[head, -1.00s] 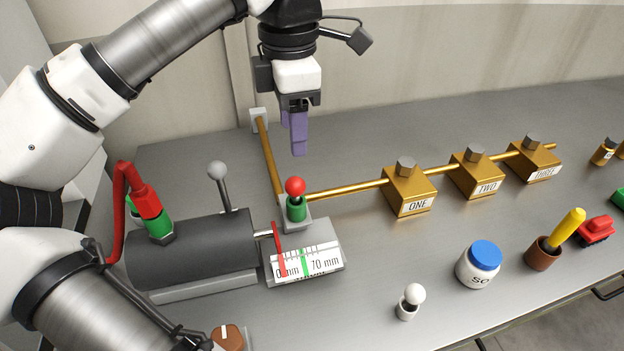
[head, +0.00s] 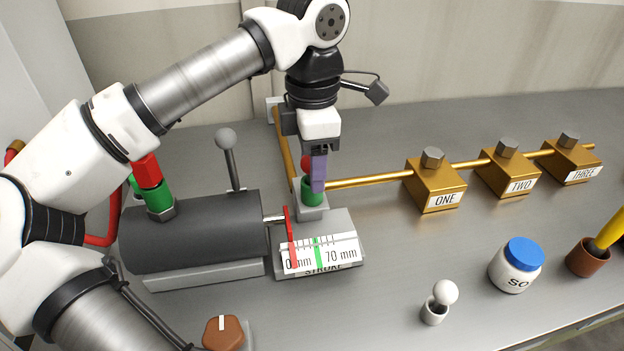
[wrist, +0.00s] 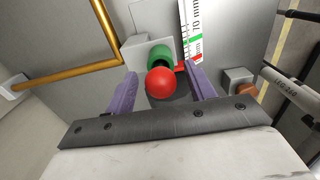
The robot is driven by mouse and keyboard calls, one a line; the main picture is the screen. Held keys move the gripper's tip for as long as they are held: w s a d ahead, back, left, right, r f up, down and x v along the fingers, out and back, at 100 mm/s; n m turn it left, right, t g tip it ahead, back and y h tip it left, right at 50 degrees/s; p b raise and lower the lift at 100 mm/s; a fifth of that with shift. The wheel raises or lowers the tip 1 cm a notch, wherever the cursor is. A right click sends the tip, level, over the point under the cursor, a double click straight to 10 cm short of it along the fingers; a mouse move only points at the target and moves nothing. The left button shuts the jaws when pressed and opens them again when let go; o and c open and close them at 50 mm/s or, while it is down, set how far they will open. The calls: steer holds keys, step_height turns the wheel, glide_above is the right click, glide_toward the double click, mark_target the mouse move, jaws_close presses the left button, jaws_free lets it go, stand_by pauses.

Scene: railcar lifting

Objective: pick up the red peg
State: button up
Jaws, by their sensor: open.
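The red peg (head: 306,162) shows as a round red head on top of a green socket (head: 312,195), which stands on a grey block behind the stroke scale. My gripper (head: 318,180) points down at the peg, and its purple finger partly hides the red head. In the wrist view the red head (wrist: 161,82) sits between the two purple fingers of my gripper (wrist: 161,90), with gaps on both sides. The gripper is open and the peg still stands in the socket. The peg's lower part is hidden.
A grey cylinder (head: 190,235) with a ball-topped lever (head: 230,158) stands left of the socket. The stroke scale (head: 320,255) is in front. A brass pipe (head: 365,182) runs right to block ONE (head: 435,185). A white-headed peg (head: 445,292) and blue-lidded jar (head: 517,265) stand front right.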

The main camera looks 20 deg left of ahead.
steer(key=shift+f, duration=0.25)
steer(key=c, duration=1)
steer(key=shift+r, duration=0.1)
steer(key=shift+c, duration=0.2)
